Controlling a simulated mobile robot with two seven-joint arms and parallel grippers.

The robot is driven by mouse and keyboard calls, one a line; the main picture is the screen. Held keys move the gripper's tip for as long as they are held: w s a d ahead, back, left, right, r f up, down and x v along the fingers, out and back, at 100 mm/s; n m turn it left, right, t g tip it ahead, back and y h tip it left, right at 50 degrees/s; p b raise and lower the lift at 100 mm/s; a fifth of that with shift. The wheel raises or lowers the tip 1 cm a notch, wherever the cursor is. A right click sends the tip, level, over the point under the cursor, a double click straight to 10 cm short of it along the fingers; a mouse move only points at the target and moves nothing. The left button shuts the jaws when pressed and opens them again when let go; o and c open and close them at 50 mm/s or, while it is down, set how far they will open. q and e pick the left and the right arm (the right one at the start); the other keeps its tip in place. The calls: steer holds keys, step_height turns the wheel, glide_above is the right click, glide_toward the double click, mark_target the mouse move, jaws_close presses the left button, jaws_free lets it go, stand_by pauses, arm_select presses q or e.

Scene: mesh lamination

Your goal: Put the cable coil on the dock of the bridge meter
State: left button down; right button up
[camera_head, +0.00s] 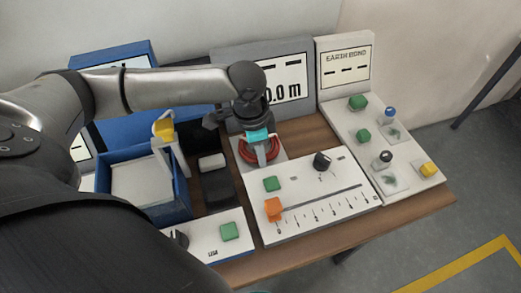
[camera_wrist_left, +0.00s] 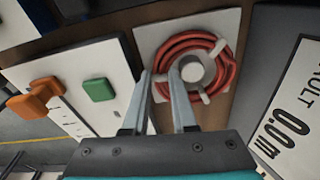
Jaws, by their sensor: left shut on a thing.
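The cable coil (camera_head: 246,152) is a red ring on a pale hub, in front of the grey display of the bridge meter (camera_head: 290,90). It also shows in the left wrist view (camera_wrist_left: 226,75), over a pale square plate (camera_wrist_left: 150,32), which looks like the dock. I cannot tell whether the coil rests on the plate or is slightly above it. My left gripper (camera_head: 261,160) points down at the coil. Its fingers (camera_wrist_left: 160,75) are shut on the coil's near side. The meter's white slider panel (camera_head: 325,205) lies in front. My right gripper is not in view.
An orange slider knob (camera_head: 273,208) and a green button (camera_head: 271,184) stand up from the slider panel. A blue bin (camera_head: 180,207) is to the left. The earth bond panel (camera_head: 345,70), with several buttons below it, is on the right.

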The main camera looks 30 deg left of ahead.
arm_select(q)
steer(key=shift+f, duration=0.35)
